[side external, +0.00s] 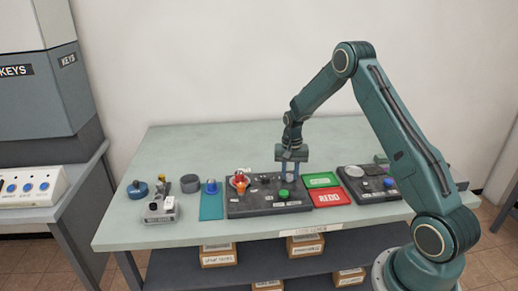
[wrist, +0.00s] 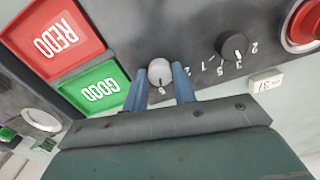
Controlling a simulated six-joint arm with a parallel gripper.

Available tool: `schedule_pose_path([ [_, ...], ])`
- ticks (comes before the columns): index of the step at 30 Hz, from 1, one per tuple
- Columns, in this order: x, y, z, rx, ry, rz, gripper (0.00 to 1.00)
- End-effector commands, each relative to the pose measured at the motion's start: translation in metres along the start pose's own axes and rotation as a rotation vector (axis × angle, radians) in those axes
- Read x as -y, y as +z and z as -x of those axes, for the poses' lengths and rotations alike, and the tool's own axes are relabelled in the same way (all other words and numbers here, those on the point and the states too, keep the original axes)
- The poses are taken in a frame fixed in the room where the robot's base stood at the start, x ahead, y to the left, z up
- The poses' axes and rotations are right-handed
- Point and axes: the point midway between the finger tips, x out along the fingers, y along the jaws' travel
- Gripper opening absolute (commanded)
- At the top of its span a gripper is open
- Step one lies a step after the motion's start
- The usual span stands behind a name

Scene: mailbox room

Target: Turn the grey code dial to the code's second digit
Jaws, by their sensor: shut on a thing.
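The grey code dial (wrist: 159,72) is a small, round, light grey knob on a dark panel in the wrist view. The two blue fingers of my gripper (wrist: 166,80) are shut on it, one on each side. A small dark mark shows on its near side. In the side view my gripper (side external: 289,172) points down at the dark panel (side external: 240,209), and the dial is too small to make out there. A small white tag (wrist: 267,83) carries characters, upside down, that I cannot read surely.
A black dial (wrist: 235,46) with digits around it sits close to the right of the fingers. A red button (wrist: 304,25) is beyond it. A second dark panel (side external: 368,187) stands right of the trays.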

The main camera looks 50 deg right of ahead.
Motion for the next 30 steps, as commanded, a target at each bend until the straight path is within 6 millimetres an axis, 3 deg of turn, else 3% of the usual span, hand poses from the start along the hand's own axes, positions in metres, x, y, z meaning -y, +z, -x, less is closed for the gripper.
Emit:
schedule_pose_path([
  [16,0.0002,-0.0002,0.0003,-0.001,-0.001,-0.039,0.04],
  [17,0.0002,-0.0002,0.0003,-0.001,-0.001,-0.038,0.29],
  [20,0.0002,-0.0002,0.0002,-0.001,0.000,-0.038,0.48],
  [30,0.0001,-0.0002,0.0009,-0.001,0.000,-0.038,0.49],
])
